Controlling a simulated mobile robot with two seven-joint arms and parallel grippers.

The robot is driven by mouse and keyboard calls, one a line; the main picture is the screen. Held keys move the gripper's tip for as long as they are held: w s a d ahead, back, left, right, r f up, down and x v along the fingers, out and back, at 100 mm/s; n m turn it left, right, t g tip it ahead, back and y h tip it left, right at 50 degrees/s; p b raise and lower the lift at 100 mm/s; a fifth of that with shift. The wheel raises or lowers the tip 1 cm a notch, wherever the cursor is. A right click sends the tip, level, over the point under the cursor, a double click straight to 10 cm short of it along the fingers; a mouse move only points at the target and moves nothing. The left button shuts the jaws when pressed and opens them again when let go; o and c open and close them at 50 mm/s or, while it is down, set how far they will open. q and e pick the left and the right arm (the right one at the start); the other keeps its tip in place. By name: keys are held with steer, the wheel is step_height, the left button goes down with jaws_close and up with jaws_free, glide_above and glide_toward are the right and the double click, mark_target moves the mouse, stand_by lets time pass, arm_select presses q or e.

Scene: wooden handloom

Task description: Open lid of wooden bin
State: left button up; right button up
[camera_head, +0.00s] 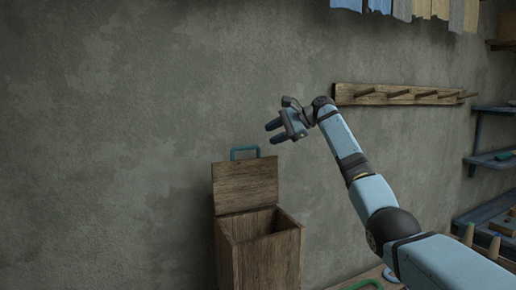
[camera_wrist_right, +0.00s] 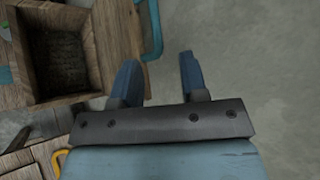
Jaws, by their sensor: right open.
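The wooden bin (camera_head: 262,258) stands against the wall in the head view. Its lid (camera_head: 245,187) is raised upright at the back, with a teal handle (camera_head: 245,150) on its top edge. The bin's inside shows. My right gripper (camera_head: 272,133) is open and empty, above and to the right of the lid, apart from it. In the right wrist view, the gripper's two blue fingers (camera_wrist_right: 158,75) are spread with nothing between them. That view also shows the open bin (camera_wrist_right: 88,52) at upper left and the teal handle (camera_wrist_right: 152,28) beside the fingers. My left gripper is not seen.
A peg rail (camera_head: 400,95) is fixed to the wall behind my right arm. Blue shelves (camera_head: 490,160) stand at the right. Cloth pieces (camera_head: 410,8) hang at the top. The wall area left of the bin is clear.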

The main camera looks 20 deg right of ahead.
steer(key=shift+v, duration=1.6)
